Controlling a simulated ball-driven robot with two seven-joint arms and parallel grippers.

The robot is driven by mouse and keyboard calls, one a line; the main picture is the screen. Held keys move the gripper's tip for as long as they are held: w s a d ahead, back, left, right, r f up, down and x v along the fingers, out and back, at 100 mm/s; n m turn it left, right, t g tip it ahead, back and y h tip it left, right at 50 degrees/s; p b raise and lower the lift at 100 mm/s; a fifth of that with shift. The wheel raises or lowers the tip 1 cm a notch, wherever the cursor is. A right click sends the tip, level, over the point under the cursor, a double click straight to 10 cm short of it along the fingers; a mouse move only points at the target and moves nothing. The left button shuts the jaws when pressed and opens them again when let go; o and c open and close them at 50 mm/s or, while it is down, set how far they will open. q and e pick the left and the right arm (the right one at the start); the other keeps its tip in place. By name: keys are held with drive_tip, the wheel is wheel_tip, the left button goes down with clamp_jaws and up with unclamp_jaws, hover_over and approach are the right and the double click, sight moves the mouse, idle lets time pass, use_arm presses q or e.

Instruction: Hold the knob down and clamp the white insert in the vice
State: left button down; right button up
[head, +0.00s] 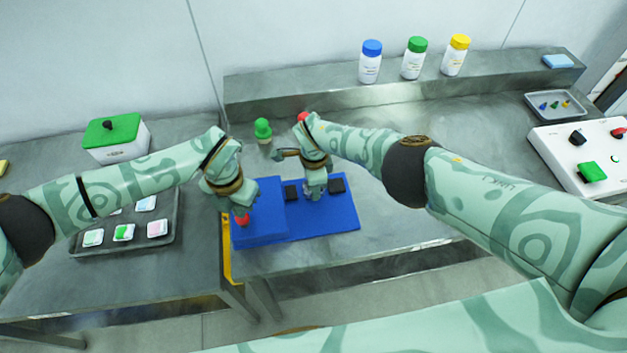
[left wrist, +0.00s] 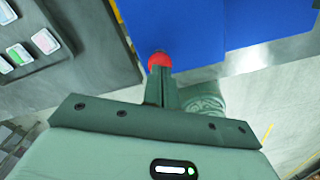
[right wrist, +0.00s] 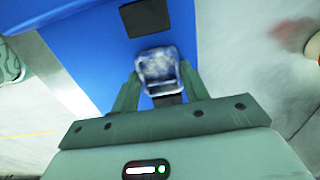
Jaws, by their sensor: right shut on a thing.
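The vice is a blue block (head: 335,218) with two black jaws, the left one (head: 291,192) and the right one (head: 337,185). Its red knob (head: 243,219) is on the raised left part and also shows in the left wrist view (left wrist: 159,60). My left gripper (head: 240,208) is over the knob, fingers together, tips at the knob; whether it is pressed down cannot be told. My right gripper (head: 315,196) is between the jaws, shut on the white insert (right wrist: 158,68), which looks whitish-blue. In the head view my fingers hide the insert.
A dark tray (head: 172,232) with several small packs lies left, below a green-lidded box (head: 118,138). A green-capped bottle (head: 263,131) stands behind the vice. Several bottles stand on the back shelf (head: 300,85). A white control box (head: 575,160) is at the far right.

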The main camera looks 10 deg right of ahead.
use_arm(q)
drive_tip(key=shift+s+f, duration=0.1)
use_arm(e)
drive_tip(key=o, duration=1.5)
drive_tip(key=shift+w+r, duration=0.15)
drive_tip(key=shift+r, duration=0.15)
wheel_tip(320, 180, up, 8)
drive_tip(key=shift+r, duration=0.2)
use_arm(q)
drive_tip(key=shift+r, duration=3.5)
